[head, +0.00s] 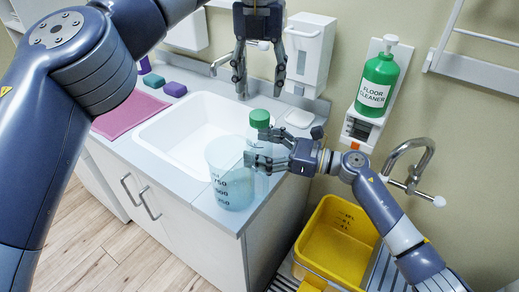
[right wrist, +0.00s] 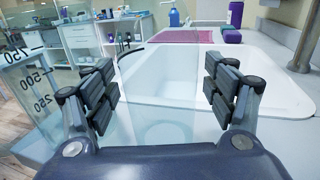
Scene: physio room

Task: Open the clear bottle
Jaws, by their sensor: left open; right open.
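The clear bottle (head: 253,143) with a green cap (head: 259,118) stands upright on the counter beside the sink. My right gripper (head: 257,148) reaches in from the right at the height of the bottle's body. Its fingers are apart, around or just beside the body; I cannot tell if they touch. In the right wrist view a faint see-through shape, seemingly the bottle (right wrist: 160,100), shows between the open fingers. My left gripper (head: 260,84) points down above the green cap, open and empty, with a gap between its fingertips and the cap.
A clear measuring beaker (head: 232,185) stands close to the bottle at the counter's front corner; it also shows in the right wrist view (right wrist: 35,95). The white sink (head: 185,135) lies to the left. A yellow bucket (head: 338,240) and a green floor cleaner bottle (head: 376,85) are to the right.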

